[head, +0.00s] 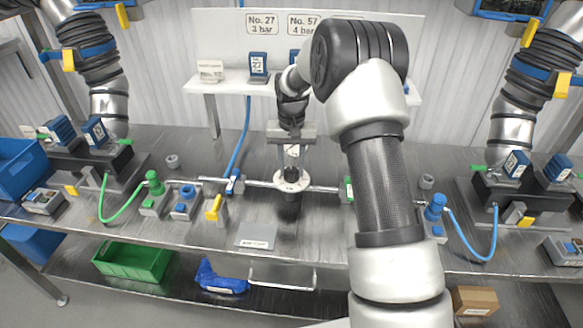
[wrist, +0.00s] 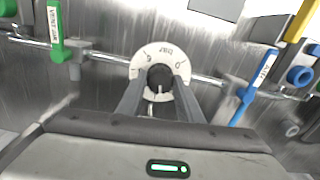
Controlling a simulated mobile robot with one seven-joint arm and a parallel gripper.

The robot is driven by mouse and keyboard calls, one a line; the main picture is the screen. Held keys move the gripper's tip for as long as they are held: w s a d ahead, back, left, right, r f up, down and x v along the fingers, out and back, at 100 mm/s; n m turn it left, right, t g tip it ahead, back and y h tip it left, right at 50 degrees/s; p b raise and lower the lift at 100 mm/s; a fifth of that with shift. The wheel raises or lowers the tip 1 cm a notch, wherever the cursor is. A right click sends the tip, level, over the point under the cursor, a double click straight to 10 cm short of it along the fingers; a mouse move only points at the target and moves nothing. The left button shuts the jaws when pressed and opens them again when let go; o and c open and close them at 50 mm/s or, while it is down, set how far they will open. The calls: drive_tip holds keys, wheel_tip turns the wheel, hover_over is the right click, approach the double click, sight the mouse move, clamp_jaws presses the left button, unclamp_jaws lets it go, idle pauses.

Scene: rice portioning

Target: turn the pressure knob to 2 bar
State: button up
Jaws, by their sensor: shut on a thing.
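The pressure knob (wrist: 160,77) is black and sits at the centre of a round white dial (wrist: 139,66) with dark numbers and tick marks. In the head view the dial (head: 292,186) is on a horizontal metal pipe at the middle of the bench. My gripper (wrist: 158,88) reaches the dial from above, with its two fingers on either side of the knob, shut on it. In the head view my gripper (head: 291,172) partly covers the knob. A white pointer line shows on the knob; I cannot tell which number it points to.
A blue-handled valve (head: 235,182) is left of the dial, and a green-handled one (head: 349,190) is right of it. A yellow lever (head: 214,208) stands front left. A shelf (head: 228,84) with small labelled blue devices is behind. A flat plate (head: 257,236) lies in front.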

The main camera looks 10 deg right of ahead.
sight(292, 170)
drive_tip(key=n, duration=0.5)
drive_tip(key=shift+r, duration=0.1)
drive_tip(key=shift+n, duration=0.4)
drive_tip(key=o, duration=1.1)
drive_tip(key=shift+c, duration=0.2)
wheel_tip(292, 170, up, 17)
drive_tip(key=shift+r, duration=0.2)
